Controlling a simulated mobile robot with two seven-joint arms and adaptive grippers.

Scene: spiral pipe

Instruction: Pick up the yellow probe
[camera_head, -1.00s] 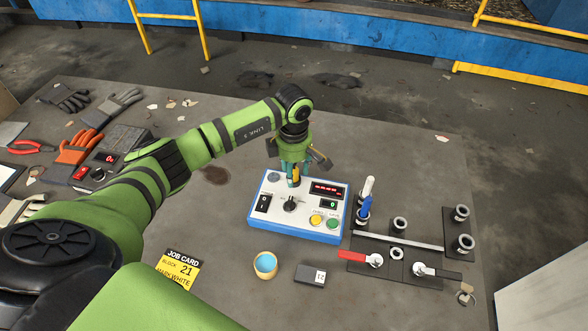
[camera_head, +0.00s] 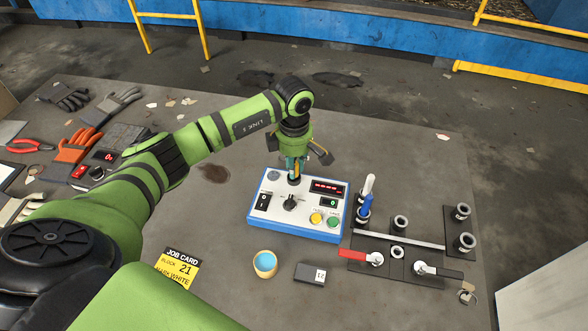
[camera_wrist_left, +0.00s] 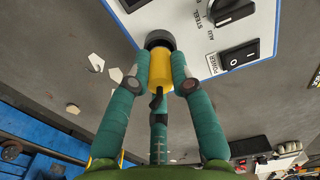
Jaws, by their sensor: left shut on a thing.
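The yellow probe (camera_wrist_left: 157,73) is between the fingers of my left gripper (camera_wrist_left: 159,84) in the left wrist view. The gripper is shut on it. The probe's far end meets a black round piece (camera_wrist_left: 160,40) at the edge of the white-topped control box; I cannot tell if it is seated there or clear. The fingers hide most of the probe there. My right gripper is not in view.
A blue pen-like tool (camera_head: 365,205) stands right of the box near black fixtures (camera_head: 398,253) with red and black handles. Gloves (camera_head: 78,146) and pliers (camera_head: 31,146) lie at left.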

